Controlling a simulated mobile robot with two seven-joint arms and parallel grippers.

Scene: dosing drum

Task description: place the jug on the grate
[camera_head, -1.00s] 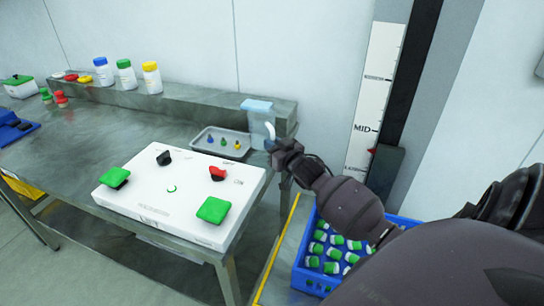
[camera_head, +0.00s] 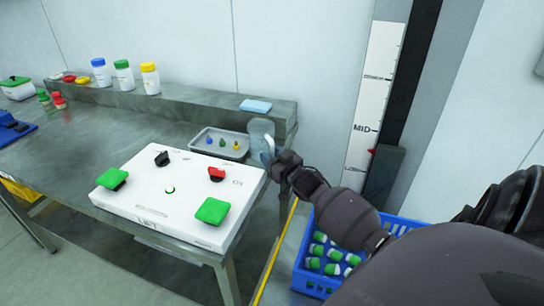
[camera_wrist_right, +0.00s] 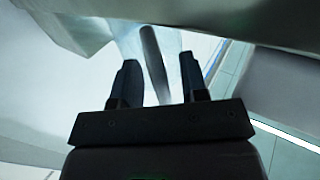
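The translucent, pale jug (camera_head: 261,134) appears upright at the right end of the table, beside the grey tray. Its handle (camera_head: 268,148) faces my right gripper (camera_head: 274,161). In the right wrist view the dark bar of the handle (camera_wrist_right: 154,62) passes between the two fingers of my right gripper (camera_wrist_right: 160,78), with a visible gap on each side; the fingers are open around it. The jug's wall (camera_wrist_right: 62,75) fills the left of that view. I cannot make out a grate; the surface under the jug is largely hidden. My left gripper is not in view.
A grey tray (camera_head: 197,148) holding small coloured pieces lies left of the jug. A white panel (camera_head: 150,200) with green pads is in front. A raised shelf (camera_head: 200,100) behind carries bottles and a light-blue block (camera_head: 256,105). A blue crate (camera_head: 310,282) stands on the floor.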

